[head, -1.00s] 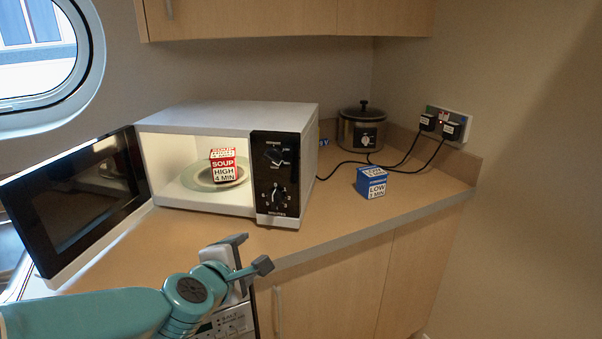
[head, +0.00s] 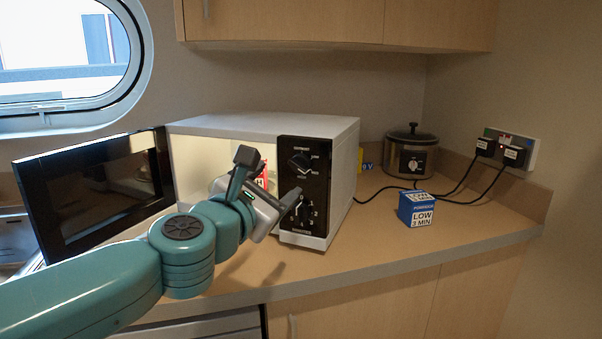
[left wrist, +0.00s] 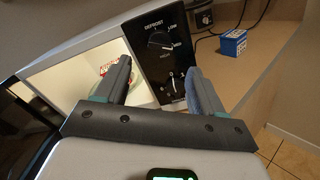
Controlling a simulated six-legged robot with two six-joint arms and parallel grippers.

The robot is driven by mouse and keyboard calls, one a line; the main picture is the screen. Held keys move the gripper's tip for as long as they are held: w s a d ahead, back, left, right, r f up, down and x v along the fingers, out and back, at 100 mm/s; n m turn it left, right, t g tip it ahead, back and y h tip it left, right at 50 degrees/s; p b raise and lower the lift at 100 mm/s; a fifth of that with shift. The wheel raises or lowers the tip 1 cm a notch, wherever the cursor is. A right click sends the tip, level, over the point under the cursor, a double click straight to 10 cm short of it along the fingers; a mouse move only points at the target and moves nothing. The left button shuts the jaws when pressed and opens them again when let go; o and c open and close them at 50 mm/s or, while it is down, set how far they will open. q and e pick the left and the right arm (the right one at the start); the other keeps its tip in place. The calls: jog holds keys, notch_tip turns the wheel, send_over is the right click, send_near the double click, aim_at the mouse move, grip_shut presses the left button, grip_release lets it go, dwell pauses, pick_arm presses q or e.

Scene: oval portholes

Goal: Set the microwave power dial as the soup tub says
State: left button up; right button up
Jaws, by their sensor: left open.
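The white microwave (head: 240,124) stands on the counter with its door open. Its black panel has the upper power dial (head: 301,163), marked from defrost to high, and a lower numbered dial (head: 304,211). The power dial also shows in the left wrist view (left wrist: 160,40); I cannot read its pointer surely. The red and white soup tub (head: 262,179) sits inside, mostly hidden by my gripper; a second earlier its label read HIGH, 4 MIN. My left gripper (head: 268,178) is open and empty in front of the panel's left side, touching neither dial. My right gripper is out of view.
The open door (head: 95,195) stands to the left of my arm. A blue tub (head: 417,210) marked LOW, 3 MIN, a steel cooker (head: 411,153) and plugged-in cords stand to the right. The counter in front of the microwave is clear.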

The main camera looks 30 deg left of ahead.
aim_at(297, 165)
pick_arm(q)
jog(key=x, duration=1)
jog(key=shift+w, duration=0.1)
jog(key=c, duration=1.1)
